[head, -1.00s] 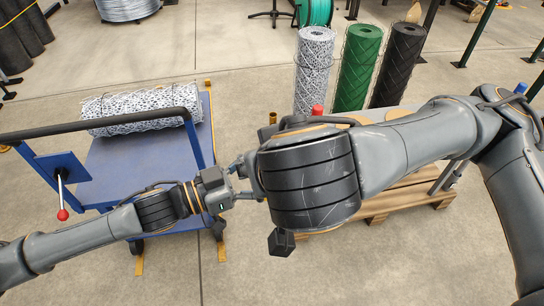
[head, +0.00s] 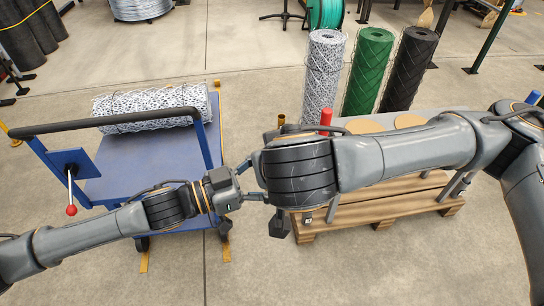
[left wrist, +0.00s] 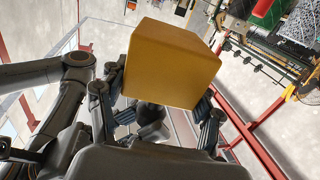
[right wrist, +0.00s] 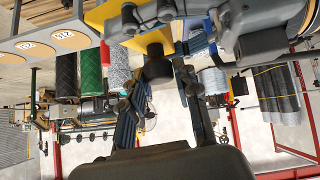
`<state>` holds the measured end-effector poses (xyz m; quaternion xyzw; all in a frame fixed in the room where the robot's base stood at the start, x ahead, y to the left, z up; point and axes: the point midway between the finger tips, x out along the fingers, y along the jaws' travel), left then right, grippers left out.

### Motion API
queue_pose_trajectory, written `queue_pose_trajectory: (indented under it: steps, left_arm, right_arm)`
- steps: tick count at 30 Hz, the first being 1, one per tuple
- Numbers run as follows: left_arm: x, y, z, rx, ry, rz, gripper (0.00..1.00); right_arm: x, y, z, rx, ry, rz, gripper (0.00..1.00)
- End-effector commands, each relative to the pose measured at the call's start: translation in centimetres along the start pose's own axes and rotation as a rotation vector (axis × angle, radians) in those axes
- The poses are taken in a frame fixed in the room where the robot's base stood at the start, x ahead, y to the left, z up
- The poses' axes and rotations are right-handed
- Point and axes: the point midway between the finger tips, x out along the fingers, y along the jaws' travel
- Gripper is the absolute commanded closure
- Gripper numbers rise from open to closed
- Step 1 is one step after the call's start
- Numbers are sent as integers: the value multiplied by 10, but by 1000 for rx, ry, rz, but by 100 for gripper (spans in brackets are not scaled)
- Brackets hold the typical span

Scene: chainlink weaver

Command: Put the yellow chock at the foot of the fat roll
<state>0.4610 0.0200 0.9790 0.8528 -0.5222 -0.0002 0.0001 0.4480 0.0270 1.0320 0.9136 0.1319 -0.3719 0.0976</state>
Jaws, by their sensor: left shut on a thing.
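The yellow chock (left wrist: 172,65) is a plain block at the fingertips of my left gripper (left wrist: 158,105), which is shut on it. Part of the chock (right wrist: 150,38) shows in the right wrist view, behind dark gripper parts. In the head view my left gripper (head: 254,181) reaches right, to my right wrist, and the chock is hidden. My right gripper (right wrist: 160,85) is close to the chock; whether it touches or grips it is unclear. A thick white mesh roll (head: 150,108) lies on the blue cart (head: 130,160), perhaps the fat roll.
White (head: 322,80), green (head: 369,72) and black (head: 408,70) rolls stand upright at the wooden pallet (head: 345,217). A red-knobbed lever (head: 71,210) is on the cart's left side. Bare floor lies between cart and pallet.

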Motion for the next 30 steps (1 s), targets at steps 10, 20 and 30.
queue_pose_trajectory:
  steps: [10,20,30]
  left_arm:
    - [0,1,-2,1,3,2,8]
    - [-1,0,0,0,1,0,8]
    - [-56,-1,2,-2,-5,-2,8]
  right_arm:
    - [-1,-1,-1,0,3,-5,100]
    - [-1,-1,-1,0,3,-3,100]
    - [-1,-1,-1,0,3,-3,100]
